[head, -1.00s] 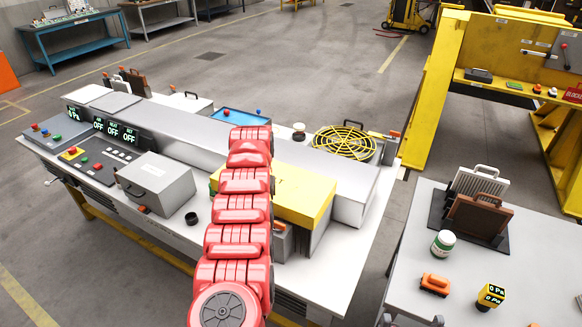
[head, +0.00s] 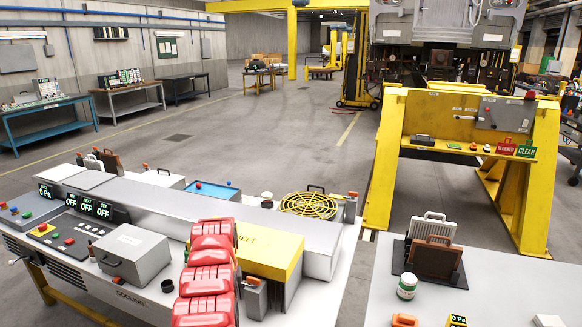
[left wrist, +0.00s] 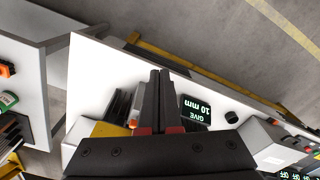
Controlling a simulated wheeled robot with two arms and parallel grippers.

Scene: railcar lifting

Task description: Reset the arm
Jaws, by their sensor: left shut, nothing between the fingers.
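My red segmented arm (head: 208,275) rises from the bottom of the head view over the front of the grey console bench (head: 140,295). Its gripper is hidden there. In the left wrist view my left gripper (left wrist: 160,75) is shut, with its two black fingers together and nothing between them. It is above the white bench top (left wrist: 90,75), near a small display reading "GIVE 10 mm" (left wrist: 195,111). My right gripper is in neither current view.
The bench carries a yellow-topped block (head: 268,250), a grey box (head: 131,254) and a yellow round grille (head: 310,204). At right a white table (head: 500,285) holds brown and white plates in a rack. A yellow frame (head: 393,150) stands behind. Floor between is clear.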

